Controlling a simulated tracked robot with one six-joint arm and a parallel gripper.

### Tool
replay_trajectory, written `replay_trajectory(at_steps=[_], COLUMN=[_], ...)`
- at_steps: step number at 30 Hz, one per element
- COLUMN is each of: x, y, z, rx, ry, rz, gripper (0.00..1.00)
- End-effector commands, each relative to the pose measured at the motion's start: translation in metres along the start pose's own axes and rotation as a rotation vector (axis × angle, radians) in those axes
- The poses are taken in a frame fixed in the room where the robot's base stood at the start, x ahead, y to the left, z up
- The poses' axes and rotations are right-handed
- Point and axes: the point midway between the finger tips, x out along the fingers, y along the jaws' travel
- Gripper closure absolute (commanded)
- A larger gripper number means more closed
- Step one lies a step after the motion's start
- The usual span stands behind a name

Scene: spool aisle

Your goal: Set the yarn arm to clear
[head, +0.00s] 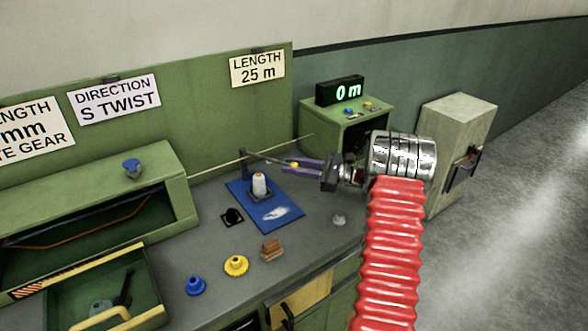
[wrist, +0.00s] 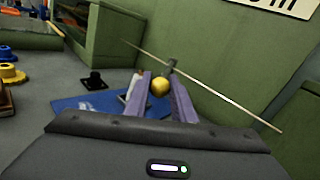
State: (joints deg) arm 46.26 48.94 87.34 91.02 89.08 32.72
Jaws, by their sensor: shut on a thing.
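The yarn arm (head: 265,158) is a dark lever reaching from a small post above the back of the blue plate (head: 243,191). Its yellow knob (head: 294,164) is at the near end, and it also shows in the wrist view (wrist: 159,87). My gripper (head: 292,166) comes from the right, its purple fingers shut on the knob. In the wrist view my gripper (wrist: 165,90) has one finger on each side of the knob. A pale strand (head: 215,167) runs across behind the arm. The arm's setting marks are not readable.
A white spool (head: 259,184) stands on the blue plate. A blue gear (head: 195,286), a yellow gear (head: 236,265) and a brown block (head: 271,249) sit on the bench in front. A green box with a "0 m" display (head: 340,91) stands behind my gripper.

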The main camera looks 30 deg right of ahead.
Motion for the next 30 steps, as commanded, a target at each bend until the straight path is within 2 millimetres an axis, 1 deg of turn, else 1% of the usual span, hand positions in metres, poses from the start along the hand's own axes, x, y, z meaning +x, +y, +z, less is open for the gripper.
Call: replay_trajectory(at_steps=[9,10,17,26,30], x=[0.003,0.004,0.003,0.001,-0.008], y=[0.000,0.000,0.001,0.001,0.000], z=[0.001,0.001,0.000,0.000,0.000], rx=[-0.002,-0.002,-0.001,-0.001,-0.001], ry=[0.000,0.000,0.000,0.000,0.001], rz=[0.004,0.004,0.004,0.003,0.002], gripper=[1.00,0.75,0.59,0.59,0.59])
